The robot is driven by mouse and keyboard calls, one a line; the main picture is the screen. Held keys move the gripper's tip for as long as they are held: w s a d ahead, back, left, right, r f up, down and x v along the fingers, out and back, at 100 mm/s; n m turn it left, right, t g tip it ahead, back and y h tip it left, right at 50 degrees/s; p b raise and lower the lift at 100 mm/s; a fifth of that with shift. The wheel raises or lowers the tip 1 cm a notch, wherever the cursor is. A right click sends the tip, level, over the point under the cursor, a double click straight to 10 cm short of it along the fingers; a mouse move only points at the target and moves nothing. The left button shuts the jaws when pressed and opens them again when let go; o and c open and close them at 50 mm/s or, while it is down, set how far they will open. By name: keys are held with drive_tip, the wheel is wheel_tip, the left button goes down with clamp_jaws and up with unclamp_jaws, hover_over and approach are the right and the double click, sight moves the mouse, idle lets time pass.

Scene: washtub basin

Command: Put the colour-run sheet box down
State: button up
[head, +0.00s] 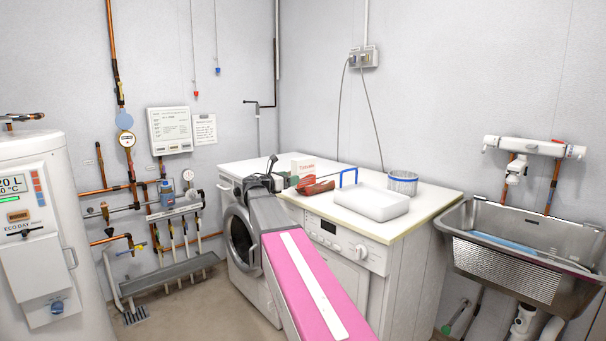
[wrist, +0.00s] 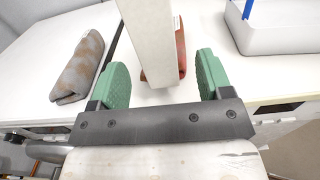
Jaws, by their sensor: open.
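The colour-run sheet box (head: 304,166) is a pale box with red print, on the white worktop in the head view. In the wrist view its plain pale side (wrist: 152,38) rises between my two green fingers. My gripper (head: 294,182) is open around the box's lower part. In the wrist view, my gripper (wrist: 161,68) shows a gap on each side of the box, wider on the right. The box looks upright, with its lower end over the worktop. Its print and far side are hidden from the wrist view.
A reddish-brown item (head: 318,188) lies close by the box. A white tub (head: 371,204), a blue bar and a blue-rimmed metal pot (head: 403,184) stand to the right. A grey-brown folded cloth (wrist: 77,68) lies left in the wrist view. The steel sink (head: 530,250) is far right.

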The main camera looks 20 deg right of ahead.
sight(304, 172)
drive_tip(key=shift+x, duration=2.65)
drive_tip(key=shift+w+f, duration=0.1)
drive_tip(key=c, duration=1.1)
drive_tip(key=shift+c, duration=0.2)
